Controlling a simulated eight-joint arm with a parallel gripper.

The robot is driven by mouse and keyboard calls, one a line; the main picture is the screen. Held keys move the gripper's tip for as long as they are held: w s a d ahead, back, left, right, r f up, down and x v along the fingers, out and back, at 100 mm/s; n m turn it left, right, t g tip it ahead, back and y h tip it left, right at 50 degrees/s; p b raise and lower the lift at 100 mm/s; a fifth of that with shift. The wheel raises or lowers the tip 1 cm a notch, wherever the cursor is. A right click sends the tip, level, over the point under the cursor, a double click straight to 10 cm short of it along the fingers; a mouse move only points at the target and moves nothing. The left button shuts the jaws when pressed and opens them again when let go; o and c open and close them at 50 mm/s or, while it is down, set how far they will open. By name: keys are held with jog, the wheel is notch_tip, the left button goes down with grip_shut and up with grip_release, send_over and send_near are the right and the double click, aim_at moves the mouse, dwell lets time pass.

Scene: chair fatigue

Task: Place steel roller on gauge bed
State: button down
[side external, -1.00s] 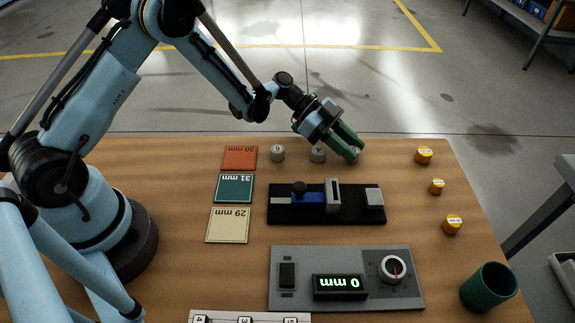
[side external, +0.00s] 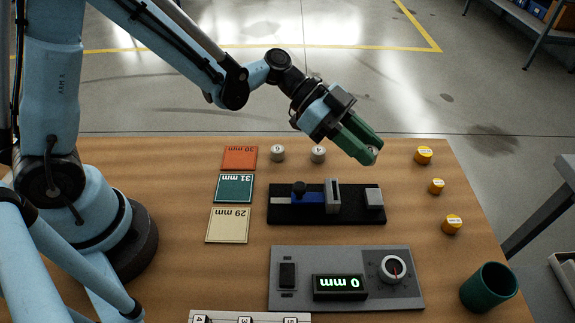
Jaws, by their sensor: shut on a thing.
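My gripper (side external: 372,155) has green fingers and is raised above the back of the table. It is shut on a steel roller (side external: 374,150), which is mostly hidden between the fingertips, with only a small pale bit showing. The gauge bed (side external: 300,218) is a black base in the middle of the table, carrying a blue slide, an upright grey plate and a grey block at its right end. My gripper is behind and above its right end, apart from it. Two more grey steel rollers, one (side external: 277,153) marked 6 and one (side external: 318,154) marked 4, stand on the table at the back.
Orange 30 mm (side external: 240,158), teal 31 mm (side external: 234,188) and cream 29 mm (side external: 228,225) mats lie left of the gauge. A grey panel (side external: 345,255) with a 0 mm display is in front. Several yellow pieces (side external: 437,186) and a green cup (side external: 489,288) stand right.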

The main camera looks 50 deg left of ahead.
jog(key=shift+s+d+r, duration=0.2)
jog(key=shift+r, duration=0.05)
jog(key=shift+a+r, duration=0.1)
jog(key=shift+r, duration=0.15)
jog(key=a+r+n+t+y, duration=0.95)
jog(key=a+r+n, duration=0.25)
jog(key=a+r, duration=0.8)
jog(key=d+f+m+g+h, duration=0.3)
jog(key=d+f+m, duration=0.1)
jog(key=d+f, duration=0.2)
jog(key=d+f+m+g+h, duration=0.3)
jog(key=d+f, duration=0.4)
jog(key=d+f+m+g+h, duration=0.3)
jog(key=d+f+m, duration=0.1)
jog(key=d+f, duration=0.2)
jog(key=shift+w+d+f+m, duration=0.1)
jog(key=shift+d+f+m, duration=0.25)
jog(key=shift+d, duration=0.1)
jog(key=shift+s+d+f+g+h, duration=0.25)
jog(key=shift+s+d+f, duration=0.05)
jog(key=shift+f, duration=0.1)
